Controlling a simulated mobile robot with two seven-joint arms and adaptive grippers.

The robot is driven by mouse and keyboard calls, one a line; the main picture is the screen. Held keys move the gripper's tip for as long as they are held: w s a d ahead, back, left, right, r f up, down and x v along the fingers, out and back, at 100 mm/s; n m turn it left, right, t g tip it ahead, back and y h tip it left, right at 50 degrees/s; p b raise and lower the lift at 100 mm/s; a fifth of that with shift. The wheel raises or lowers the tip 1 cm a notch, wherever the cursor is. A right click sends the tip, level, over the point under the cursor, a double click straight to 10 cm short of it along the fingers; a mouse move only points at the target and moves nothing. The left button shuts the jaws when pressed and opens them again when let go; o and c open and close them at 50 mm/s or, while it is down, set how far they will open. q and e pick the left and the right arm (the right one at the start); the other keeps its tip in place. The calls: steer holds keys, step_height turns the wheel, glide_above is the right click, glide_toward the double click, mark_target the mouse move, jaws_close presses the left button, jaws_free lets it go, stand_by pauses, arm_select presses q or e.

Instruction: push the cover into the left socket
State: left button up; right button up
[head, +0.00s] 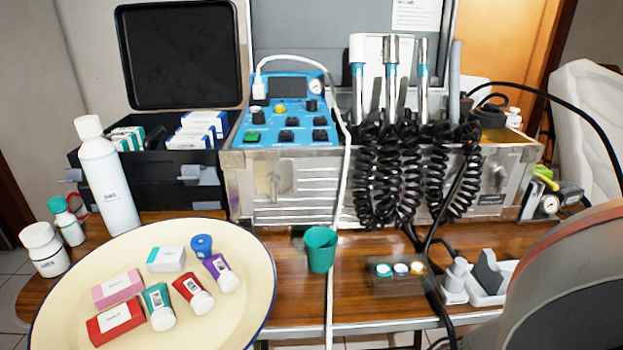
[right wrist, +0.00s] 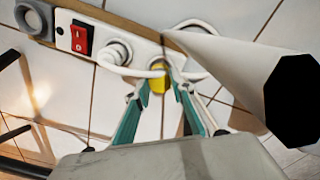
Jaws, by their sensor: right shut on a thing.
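In the right wrist view, my right gripper (right wrist: 157,90) has its two teal fingers closed around a small yellow piece, which looks like the cover (right wrist: 157,77). The cover is in front of a white socket strip (right wrist: 80,16). One round white socket piece (right wrist: 117,53) is left of the cover, beside a red switch (right wrist: 80,38). White looped parts pass close to the fingertips on both sides. The fingertips partly hide the cover and the strip behind it, so I cannot tell whether it touches a socket. My left gripper is not in view.

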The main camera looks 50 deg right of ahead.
steer(key=shift+f+b, duration=0.3)
steer(key=shift+f, duration=0.4)
steer(key=shift+f, duration=0.3)
steer(key=o, duration=1.1)
steer(key=shift+c, duration=0.2)
